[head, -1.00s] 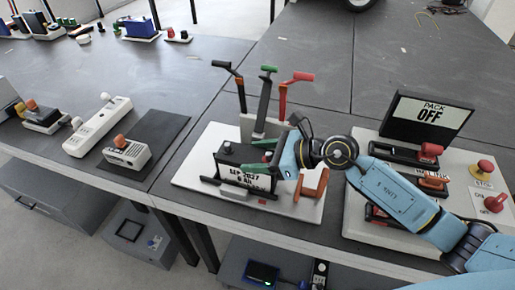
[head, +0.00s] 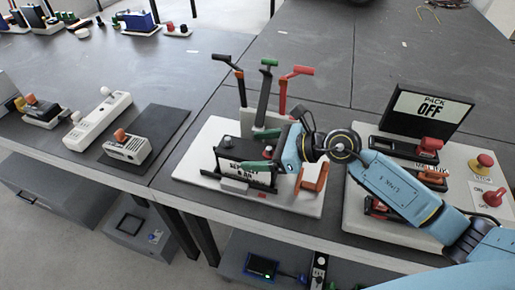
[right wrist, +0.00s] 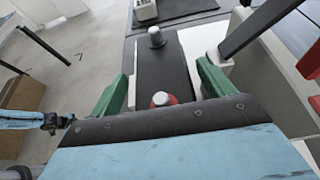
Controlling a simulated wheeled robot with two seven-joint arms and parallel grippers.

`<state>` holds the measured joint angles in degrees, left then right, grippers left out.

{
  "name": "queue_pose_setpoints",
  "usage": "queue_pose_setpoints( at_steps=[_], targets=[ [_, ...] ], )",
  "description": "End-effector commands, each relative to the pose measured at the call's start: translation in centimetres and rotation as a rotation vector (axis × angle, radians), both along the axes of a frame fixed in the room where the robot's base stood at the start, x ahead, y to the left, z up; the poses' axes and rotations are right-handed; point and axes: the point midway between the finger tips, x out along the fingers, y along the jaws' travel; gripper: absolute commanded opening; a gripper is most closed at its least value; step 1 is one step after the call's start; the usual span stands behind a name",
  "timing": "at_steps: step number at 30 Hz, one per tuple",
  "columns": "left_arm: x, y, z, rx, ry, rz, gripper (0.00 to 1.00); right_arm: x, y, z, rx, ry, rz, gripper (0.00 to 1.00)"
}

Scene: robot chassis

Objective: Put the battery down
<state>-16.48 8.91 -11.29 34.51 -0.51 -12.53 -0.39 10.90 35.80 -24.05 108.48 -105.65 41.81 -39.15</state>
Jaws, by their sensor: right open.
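The battery (head: 230,158) is a black box with a white printed label. It stands on the white board (head: 196,178) in the head view, behind a low front rail. In the right wrist view its dark top (right wrist: 160,70) shows a grey post at the far end and a red-ringed post at the near end. My right gripper (head: 262,150) has green fingers and is open, one finger on each side of the battery. In the right wrist view the gripper (right wrist: 163,90) shows gaps beside the battery. One finger hides part of the label. My left gripper is not in view.
Three upright levers (head: 264,88) stand behind the battery, and an orange handle (head: 314,178) stands right of it. A control panel with a "PACK OFF" sign (head: 428,115) is at right. A white charger-like box (head: 126,150) sits on a dark mat at left.

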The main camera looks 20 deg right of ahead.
Motion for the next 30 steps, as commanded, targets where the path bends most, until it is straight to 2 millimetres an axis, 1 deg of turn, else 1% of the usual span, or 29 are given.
queue_pose_setpoints(
  at_steps=[9, 15, 21, 30],
  targets=[
    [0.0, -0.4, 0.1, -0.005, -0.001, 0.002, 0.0, -3.5, -5.2, 2.3, -0.008, 0.003, -0.001, 0.81],
    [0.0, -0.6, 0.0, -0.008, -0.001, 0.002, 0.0, -5.2, -7.7, 3.6, -0.004, 0.003, -0.001, 0.81],
    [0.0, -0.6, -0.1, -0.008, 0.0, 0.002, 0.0, -5.9, -8.7, 4.3, -0.002, 0.001, 0.0, 0.81],
    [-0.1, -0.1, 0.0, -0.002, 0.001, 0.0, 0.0, -6.0, -8.8, 4.4, -0.001, 0.0, 0.0, 0.81]
  ],
)
